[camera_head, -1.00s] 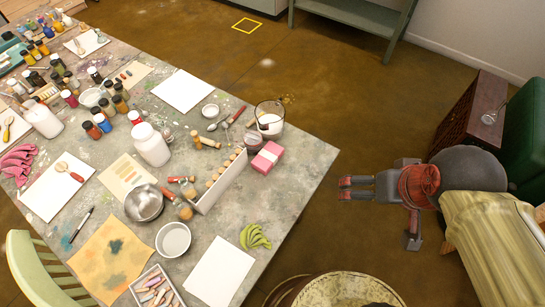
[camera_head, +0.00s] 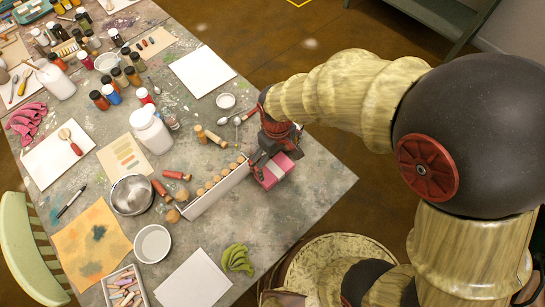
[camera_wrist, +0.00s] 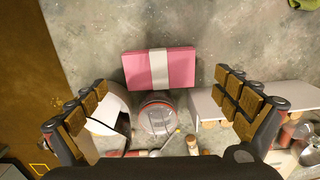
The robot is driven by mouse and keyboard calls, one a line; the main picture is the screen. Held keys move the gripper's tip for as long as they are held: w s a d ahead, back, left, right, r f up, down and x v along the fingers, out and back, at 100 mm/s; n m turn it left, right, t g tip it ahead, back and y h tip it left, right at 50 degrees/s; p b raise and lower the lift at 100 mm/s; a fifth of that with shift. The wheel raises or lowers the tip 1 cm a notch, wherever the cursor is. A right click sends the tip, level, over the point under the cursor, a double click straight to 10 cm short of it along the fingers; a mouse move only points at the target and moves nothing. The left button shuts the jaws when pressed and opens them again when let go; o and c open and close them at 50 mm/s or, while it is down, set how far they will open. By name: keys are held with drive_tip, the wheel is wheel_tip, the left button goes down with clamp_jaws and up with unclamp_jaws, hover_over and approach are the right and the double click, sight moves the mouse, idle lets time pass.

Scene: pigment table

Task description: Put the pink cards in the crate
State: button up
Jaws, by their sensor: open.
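The pink cards (camera_head: 281,171) are a pink stack with a white band, lying on the table near its right edge. In the wrist view the cards (camera_wrist: 183,68) lie flat just beyond my fingertips, across the space between them. In the wrist view my gripper (camera_wrist: 161,82) is open, with nothing held. A lidded glass jar (camera_wrist: 157,118) stands between the fingers, close to the cards. I cannot surely identify the crate in the current views.
A long white holder with round corks (camera_head: 216,192) stands left of the cards. A pale vessel (camera_wrist: 113,106) is close to my left finger in the wrist view. Green pieces (camera_head: 237,258) and a white sheet (camera_head: 195,280) lie nearer. The tabletop (camera_head: 300,210) right of the holder is mostly clear.

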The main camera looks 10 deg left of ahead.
sight(274, 168)
drive_tip(key=shift+w+a+r, duration=0.1)
drive_tip(key=shift+w+a, duration=0.15)
drive_tip(key=shift+w, duration=0.2)
drive_tip(key=shift+n, duration=0.3)
wheel_tip(274, 168, down, 8)
drive_tip(key=b, duration=0.3)
drive_tip(key=shift+a+r+b, duration=0.1)
drive_tip(key=shift+a+b, duration=0.05)
drive_tip(key=shift+b, duration=0.25)
drive_tip(key=shift+c, duration=0.3)
drive_tip(key=c, duration=0.8)
drive_tip(key=shift+r, duration=0.1)
drive_tip(key=shift+c, duration=1)
